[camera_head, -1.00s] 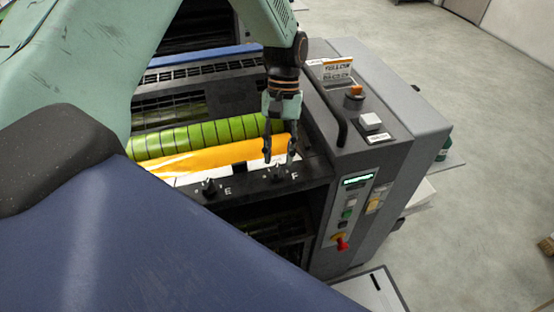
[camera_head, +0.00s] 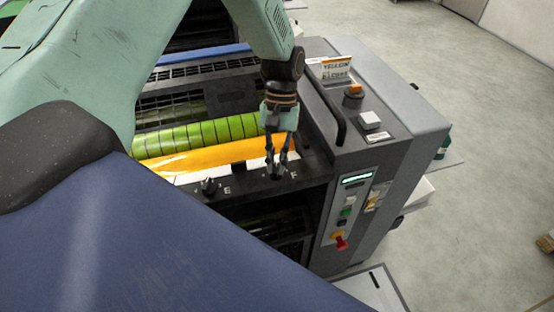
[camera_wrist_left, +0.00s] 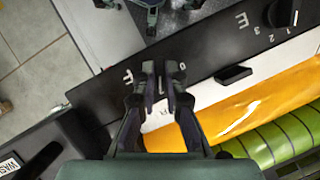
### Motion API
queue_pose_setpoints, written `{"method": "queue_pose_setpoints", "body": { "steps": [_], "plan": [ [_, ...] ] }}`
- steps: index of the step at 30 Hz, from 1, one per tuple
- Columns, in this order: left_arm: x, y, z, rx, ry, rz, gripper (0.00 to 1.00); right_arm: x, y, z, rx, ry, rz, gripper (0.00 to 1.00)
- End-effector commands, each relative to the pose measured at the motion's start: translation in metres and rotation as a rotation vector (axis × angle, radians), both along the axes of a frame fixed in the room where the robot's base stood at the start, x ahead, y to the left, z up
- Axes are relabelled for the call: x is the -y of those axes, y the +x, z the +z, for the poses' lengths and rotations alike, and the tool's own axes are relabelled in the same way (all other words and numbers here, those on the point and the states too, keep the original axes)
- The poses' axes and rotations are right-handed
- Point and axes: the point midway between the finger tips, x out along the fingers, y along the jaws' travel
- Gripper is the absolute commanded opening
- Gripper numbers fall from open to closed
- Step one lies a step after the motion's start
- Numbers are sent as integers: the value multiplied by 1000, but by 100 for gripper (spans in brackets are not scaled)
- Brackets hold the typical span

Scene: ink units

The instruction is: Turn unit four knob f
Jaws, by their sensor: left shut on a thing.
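Knob F sits on the black ledge (camera_head: 310,172) of the printing unit, beside the white letter F (camera_wrist_left: 128,76). My left gripper (camera_head: 276,170) points down at the knob's place in the head view. In the left wrist view my left gripper (camera_wrist_left: 160,78) has its fingers close together, shut on knob F, which they mostly hide. White scale marks show beside the fingertips. Knob E (camera_head: 209,187) stands free further left on the same ledge. It shows as a black knob (camera_wrist_left: 283,13) at the top right in the left wrist view. My right gripper is not in view.
A yellow-orange roller (camera_head: 215,157) and a green roller (camera_head: 200,136) lie behind the ledge. To the right stands a grey cabinet with a black handrail (camera_head: 328,108), buttons and a red switch (camera_head: 341,243). Open floor lies further right.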

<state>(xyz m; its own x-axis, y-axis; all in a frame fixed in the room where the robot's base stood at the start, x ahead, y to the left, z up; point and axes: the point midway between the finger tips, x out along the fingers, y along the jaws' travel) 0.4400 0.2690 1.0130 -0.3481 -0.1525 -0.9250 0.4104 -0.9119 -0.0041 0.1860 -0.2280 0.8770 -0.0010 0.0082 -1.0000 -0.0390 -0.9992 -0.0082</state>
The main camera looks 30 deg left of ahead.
Motion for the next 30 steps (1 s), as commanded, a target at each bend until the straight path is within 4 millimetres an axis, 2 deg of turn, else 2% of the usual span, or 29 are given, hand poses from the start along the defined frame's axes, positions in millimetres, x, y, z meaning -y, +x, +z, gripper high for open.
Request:
{"method": "queue_pose_setpoints", "body": {
  "steps": [10,16,30],
  "plan": [
    [2,-1,1,-5,-4,-2,0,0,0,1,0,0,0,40],
    [3,-1,2,-5,-3,-62,0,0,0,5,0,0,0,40],
    [5,-1,3,-9,-4,-445,0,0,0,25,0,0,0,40]
  ]
}}
